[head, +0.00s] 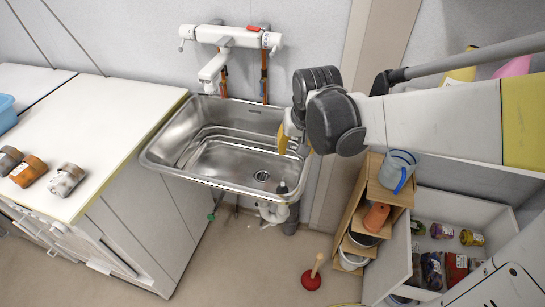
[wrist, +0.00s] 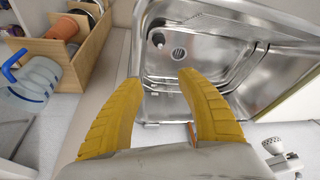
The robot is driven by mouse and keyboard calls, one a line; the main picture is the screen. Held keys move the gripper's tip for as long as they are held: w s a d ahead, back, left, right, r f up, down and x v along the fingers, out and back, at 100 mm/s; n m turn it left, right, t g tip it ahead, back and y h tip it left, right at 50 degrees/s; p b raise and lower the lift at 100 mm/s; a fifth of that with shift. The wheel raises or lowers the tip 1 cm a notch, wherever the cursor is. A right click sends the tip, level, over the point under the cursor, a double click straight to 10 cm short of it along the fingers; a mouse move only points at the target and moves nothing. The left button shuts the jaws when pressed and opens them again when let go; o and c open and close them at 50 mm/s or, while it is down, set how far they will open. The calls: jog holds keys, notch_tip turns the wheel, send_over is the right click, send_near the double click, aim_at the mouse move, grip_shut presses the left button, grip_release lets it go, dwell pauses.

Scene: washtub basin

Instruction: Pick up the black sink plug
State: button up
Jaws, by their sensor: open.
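The black sink plug (head: 283,187) is a small dark piece near the front right of the steel sink basin (head: 205,155), just right of the drain (head: 262,176). In the wrist view the plug (wrist: 158,40) appears at the upper left of the basin (wrist: 205,30), beside the drain (wrist: 178,53). My gripper (head: 290,140) is above the right side of the basin. Its yellow fingers are spread with nothing between them in the wrist view (wrist: 158,80). The plug lies beyond the fingertips, apart from them.
A white wall tap (head: 228,40) overhangs the basin's back. A white counter (head: 100,125) with several jars stands left. A wooden shelf (head: 352,225) with pots and a watering can (head: 397,170) stands right, beside an open drawer. A red plunger (head: 312,278) stands on the floor.

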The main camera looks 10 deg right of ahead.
jog(key=w+f+m+g, duration=0.1)
jog(key=w+f+g, duration=0.1)
jog(key=w+f, duration=0.6)
jog(key=m+p, duration=0.1)
jog(key=p, duration=0.1)
send_near(283, 183)
jog(key=shift+g, duration=0.4)
jog(key=f+b, duration=0.2)
jog(key=f, duration=0.3)
jog(key=shift+w+a+f+b, duration=0.15)
jog(key=shift+w+f+b, duration=0.1)
jog(key=shift+w+b, duration=0.15)
jog(key=f+b, duration=0.1)
jog(key=f, duration=0.1)
jog(key=w+f+b, duration=0.1)
jog(key=f+b, duration=0.1)
jog(key=f, duration=0.1)
jog(key=shift+w, duration=0.1)
jog(key=shift+c, duration=0.5)
grip_shut()
